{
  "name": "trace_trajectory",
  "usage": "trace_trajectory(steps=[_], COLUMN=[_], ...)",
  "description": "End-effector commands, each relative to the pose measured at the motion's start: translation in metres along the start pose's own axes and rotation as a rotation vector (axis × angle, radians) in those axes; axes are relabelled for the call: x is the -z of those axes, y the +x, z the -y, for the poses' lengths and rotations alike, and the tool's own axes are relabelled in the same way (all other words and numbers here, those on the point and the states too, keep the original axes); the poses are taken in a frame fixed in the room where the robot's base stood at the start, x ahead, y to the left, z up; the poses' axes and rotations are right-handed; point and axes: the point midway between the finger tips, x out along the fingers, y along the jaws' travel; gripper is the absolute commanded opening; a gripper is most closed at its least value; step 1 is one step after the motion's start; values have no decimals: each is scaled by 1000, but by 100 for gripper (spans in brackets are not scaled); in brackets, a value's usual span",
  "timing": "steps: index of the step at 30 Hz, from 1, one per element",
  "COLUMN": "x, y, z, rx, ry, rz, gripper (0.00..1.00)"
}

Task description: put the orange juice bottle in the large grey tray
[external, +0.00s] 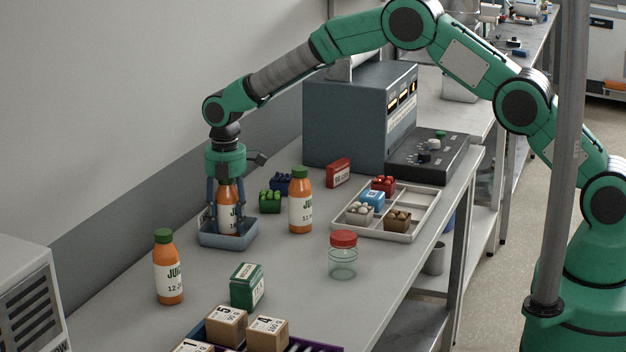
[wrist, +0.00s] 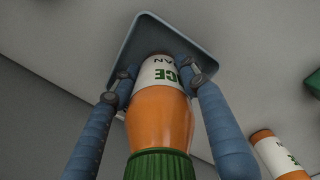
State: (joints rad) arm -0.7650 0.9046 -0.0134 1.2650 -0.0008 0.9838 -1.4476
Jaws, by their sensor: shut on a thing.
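My gripper (external: 227,218) is shut on an orange juice bottle (external: 228,196) with a white label, held upright from above. The wrist view shows the bottle's green cap (wrist: 160,165) near the camera and my two fingers on either side of its label. The bottle's lower end is inside the walls of a blue-grey tray (external: 229,243), whose rim also shows in the wrist view (wrist: 150,19). The front wall hides the bottle's base, so I cannot tell whether it touches the tray floor.
Similar juice bottles stand to the right (external: 300,204) and front left (external: 168,270). A green box (external: 247,286), a red-lidded jar (external: 343,257) and a divided pale tray (external: 418,217) holding small containers are on the bench. A large grey machine (external: 345,122) stands behind.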

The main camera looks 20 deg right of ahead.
Motion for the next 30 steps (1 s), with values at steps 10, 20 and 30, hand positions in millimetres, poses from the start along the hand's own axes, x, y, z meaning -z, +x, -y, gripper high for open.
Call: trace_trajectory(steps=[10, 20, 30], x=[0, 0, 0], y=[0, 2, -7], z=[0, 0, -1], rx=[-2, -1, -2], ry=[0, 0, 0], rz=[0, 0, 0], gripper=[7, 63, 63])
